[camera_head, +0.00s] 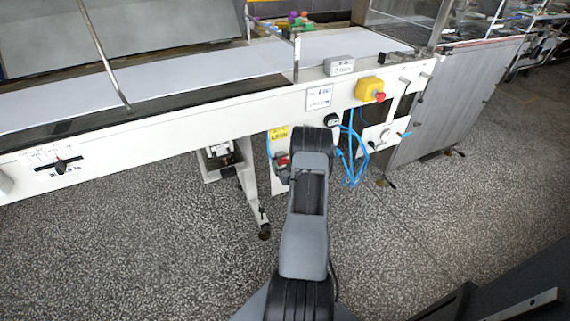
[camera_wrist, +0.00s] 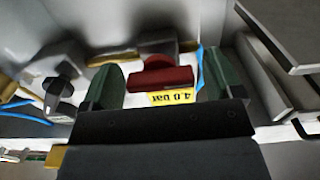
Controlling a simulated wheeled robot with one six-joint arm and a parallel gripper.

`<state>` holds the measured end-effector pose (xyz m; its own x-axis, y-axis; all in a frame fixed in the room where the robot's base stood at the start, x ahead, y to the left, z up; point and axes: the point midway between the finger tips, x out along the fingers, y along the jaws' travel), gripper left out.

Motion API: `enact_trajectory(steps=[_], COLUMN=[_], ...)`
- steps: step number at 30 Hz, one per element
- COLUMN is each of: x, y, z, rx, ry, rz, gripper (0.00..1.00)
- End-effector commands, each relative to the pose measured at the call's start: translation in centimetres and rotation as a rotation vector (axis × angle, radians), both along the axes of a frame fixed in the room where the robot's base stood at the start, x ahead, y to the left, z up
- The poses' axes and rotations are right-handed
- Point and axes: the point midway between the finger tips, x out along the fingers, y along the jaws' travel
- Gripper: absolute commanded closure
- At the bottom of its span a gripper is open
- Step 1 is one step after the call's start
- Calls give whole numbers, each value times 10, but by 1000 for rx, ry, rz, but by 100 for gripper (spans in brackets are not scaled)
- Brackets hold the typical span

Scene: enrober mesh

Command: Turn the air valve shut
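The air valve's red handle (camera_wrist: 162,80) shows in the middle of the wrist view, lying roughly crosswise. In the head view a small red part of the valve (camera_head: 283,160) shows just left of my arm, below a yellow label (camera_head: 279,133). My gripper (camera_wrist: 165,87) is open, with one green fingertip on each side of the red handle and a gap on both sides. I cannot tell how deep the fingertips reach. The label, reading 4.0 bar, shows upside down behind the handle. My arm hides the gripper in the head view.
A black knob (camera_wrist: 57,88) sits left of the fingers in the wrist view. Blue hoses (camera_head: 352,155) hang right of my arm. A yellow emergency-stop box (camera_head: 370,89) is on the white conveyor frame (camera_head: 220,112). The speckled floor (camera_head: 150,245) in front is clear.

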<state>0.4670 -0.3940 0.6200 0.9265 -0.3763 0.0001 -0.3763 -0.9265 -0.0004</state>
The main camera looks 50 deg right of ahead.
Motion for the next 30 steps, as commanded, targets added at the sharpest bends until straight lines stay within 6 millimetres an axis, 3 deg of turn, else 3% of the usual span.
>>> enact_trajectory(steps=[14, 23, 30], x=[0, 0, 0], y=[0, 0, 0], z=[0, -2, -5], rx=[0, -49, -204], ry=[0, 19, 82], rz=[0, 0, 0], gripper=[60, 60, 60])
